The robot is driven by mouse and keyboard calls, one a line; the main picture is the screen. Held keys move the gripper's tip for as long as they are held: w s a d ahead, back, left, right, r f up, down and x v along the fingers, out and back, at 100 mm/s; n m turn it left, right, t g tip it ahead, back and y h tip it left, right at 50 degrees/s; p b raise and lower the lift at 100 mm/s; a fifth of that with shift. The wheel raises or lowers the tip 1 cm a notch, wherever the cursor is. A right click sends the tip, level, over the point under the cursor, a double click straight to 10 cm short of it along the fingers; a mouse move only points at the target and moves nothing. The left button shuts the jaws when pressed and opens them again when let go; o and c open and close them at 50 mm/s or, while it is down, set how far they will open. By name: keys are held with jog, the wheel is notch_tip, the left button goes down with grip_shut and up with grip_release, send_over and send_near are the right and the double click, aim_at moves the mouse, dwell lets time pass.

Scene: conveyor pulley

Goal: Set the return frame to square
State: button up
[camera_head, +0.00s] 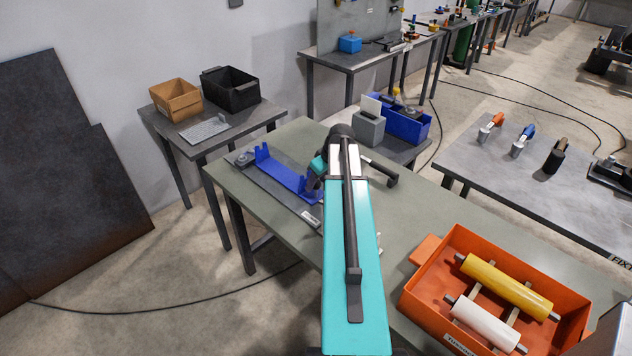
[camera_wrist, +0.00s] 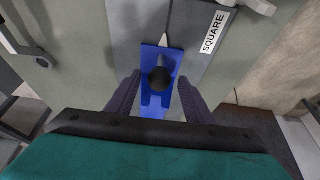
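The blue return frame (camera_head: 285,177) lies on a dark base plate (camera_head: 262,184) on the green-grey table, with upright brackets at its left end. Its right end is partly hidden by my arm. In the wrist view, the blue frame (camera_wrist: 152,62) carries a round black knob (camera_wrist: 160,79) and a pale pointer tip (camera_wrist: 163,41). A white label reading SQUARE (camera_wrist: 214,32) is right of the pointer, on the plate. My gripper (camera_wrist: 159,88) is open, its two dark fingers apart on either side of the knob, with gaps showing. Whether they touch the frame I cannot tell.
An orange tray (camera_head: 418,300) with a yellow roller (camera_head: 505,286) and a white roller (camera_head: 485,325) stands at the table's right. Behind the table are a grey block (camera_head: 369,127) and a blue bin (camera_head: 408,124). A side table holds a brown box (camera_head: 176,100) and a black box (camera_head: 231,89).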

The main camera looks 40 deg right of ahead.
jog(key=shift+r, duration=0.1)
jog(key=shift+s+r, duration=0.1)
jog(key=shift+r, duration=0.05)
jog(key=b+v, duration=0.3)
jog(key=v, duration=1)
jog(key=shift+r+b, duration=0.15)
jog(key=shift+b, duration=0.15)
dwell(0.5)
